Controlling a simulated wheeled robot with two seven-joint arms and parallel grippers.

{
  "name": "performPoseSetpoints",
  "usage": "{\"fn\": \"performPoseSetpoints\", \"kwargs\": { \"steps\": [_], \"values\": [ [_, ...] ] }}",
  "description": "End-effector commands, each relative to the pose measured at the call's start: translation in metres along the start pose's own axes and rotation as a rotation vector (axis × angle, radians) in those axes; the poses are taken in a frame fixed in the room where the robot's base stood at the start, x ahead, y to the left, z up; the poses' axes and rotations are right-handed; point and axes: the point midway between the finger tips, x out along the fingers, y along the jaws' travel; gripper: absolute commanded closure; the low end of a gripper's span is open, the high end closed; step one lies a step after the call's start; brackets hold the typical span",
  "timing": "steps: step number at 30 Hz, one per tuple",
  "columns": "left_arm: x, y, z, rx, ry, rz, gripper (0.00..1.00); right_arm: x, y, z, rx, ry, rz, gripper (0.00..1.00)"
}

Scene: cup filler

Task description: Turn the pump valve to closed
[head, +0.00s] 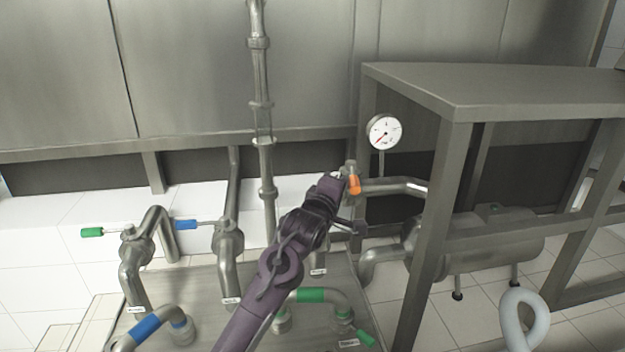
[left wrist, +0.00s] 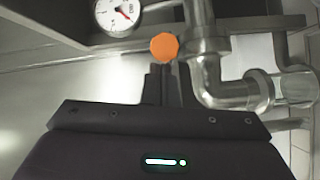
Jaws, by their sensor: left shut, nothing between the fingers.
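The valve with an orange handle (head: 354,184) sits on the pipe that runs to the pump (head: 490,238) at the right. In the left wrist view the orange handle (left wrist: 164,46) shows end-on as a round face just past my fingers. My left gripper (head: 340,178) is beside the handle in the head view and hides part of the valve. In the left wrist view the left gripper (left wrist: 172,72) is shut and empty, its fingertips close to the handle. I cannot tell whether they touch it. My right gripper is in neither view.
A pressure gauge (head: 384,132) stands behind the handle. A steel frame (head: 440,180) is close at the right. Valves with a green handle (head: 92,232) and a blue handle (head: 186,225) are at the left. Pipes with blue (head: 145,329) and green bands (head: 311,295) are in front.

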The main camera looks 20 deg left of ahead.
Motion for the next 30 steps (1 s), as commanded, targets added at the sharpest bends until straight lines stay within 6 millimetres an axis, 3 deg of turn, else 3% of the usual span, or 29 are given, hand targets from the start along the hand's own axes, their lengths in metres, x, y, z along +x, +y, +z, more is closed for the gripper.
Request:
{"fn": "performPoseSetpoints", "kwargs": {
  "steps": [9, 30],
  "values": [
    [0.005, 0.004, 0.024, 0.000, -0.005, -0.001, 1.00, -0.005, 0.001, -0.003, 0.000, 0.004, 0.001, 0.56],
    [0.008, 0.005, 0.035, 0.004, -0.013, -0.001, 1.00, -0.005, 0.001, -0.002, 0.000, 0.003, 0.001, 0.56]
  ]
}}
